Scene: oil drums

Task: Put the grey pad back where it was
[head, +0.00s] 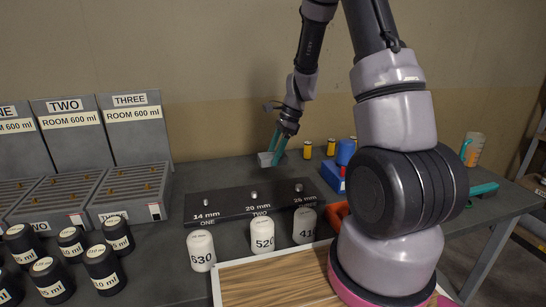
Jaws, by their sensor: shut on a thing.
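The grey pad (265,159) is a small light-grey block at the back of the dark table, behind the black plate with the mm labels. My gripper (272,154) points down at it, with its teal fingers around the pad, shut on it. Part of the pad is hidden by the fingers. I cannot tell whether the pad touches the table or is just above it.
A black plate (232,205) marked 14, 20 and 25 mm lies in front. White numbered cylinders (202,250) stand before it. Grey trays (130,191) and black bottles (103,268) are at left. Yellow-and-black cylinders (307,149) and a blue object (332,178) stand right of the gripper.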

